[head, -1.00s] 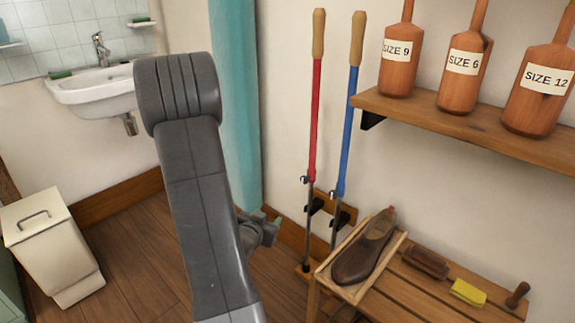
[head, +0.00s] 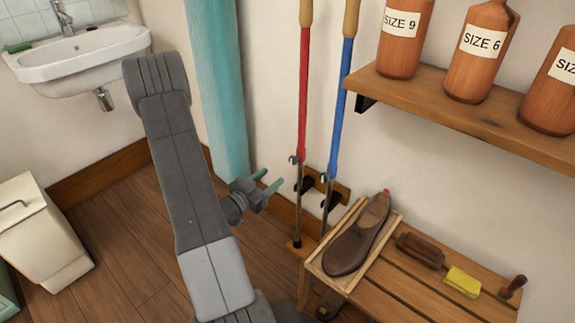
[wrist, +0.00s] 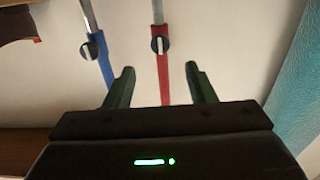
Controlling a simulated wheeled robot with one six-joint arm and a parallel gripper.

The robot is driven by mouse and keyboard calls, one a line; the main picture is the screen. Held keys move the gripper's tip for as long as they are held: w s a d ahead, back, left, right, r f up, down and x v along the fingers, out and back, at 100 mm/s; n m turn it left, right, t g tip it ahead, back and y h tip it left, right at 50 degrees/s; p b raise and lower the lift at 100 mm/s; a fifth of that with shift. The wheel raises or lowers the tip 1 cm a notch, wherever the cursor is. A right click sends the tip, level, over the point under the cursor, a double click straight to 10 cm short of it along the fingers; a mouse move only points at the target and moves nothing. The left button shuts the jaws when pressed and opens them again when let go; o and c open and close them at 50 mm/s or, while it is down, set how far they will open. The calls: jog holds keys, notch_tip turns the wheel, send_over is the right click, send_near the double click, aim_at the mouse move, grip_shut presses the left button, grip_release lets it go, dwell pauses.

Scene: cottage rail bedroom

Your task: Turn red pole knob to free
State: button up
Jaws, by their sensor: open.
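The red pole (head: 304,95) stands upright by the wall with a wooden handle and a thin metal lower shaft. Its knob (head: 293,159) sits where the red tube meets the metal. In the wrist view this red pole knob (wrist: 160,45) is a dark disc with a pale bar running roughly along the pole. My gripper (head: 271,180) is open and empty, left of the poles and a little below the knob in the head view. In the wrist view, my gripper's fingers (wrist: 160,70) lie either side of the red pole's line, apart from the knob.
A blue pole (head: 342,100) with its own knob (wrist: 90,48) stands close beside the red one. A teal curtain (head: 215,90) hangs to the left. A bench (head: 400,290) with a shoe (head: 355,240) and a shelf (head: 450,115) are at the right.

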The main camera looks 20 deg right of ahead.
aim_at(292, 162)
jog(key=b+x, duration=0.1)
jog(key=x, duration=0.8)
jog(key=shift+c, duration=0.4)
jog(key=c, duration=0.9)
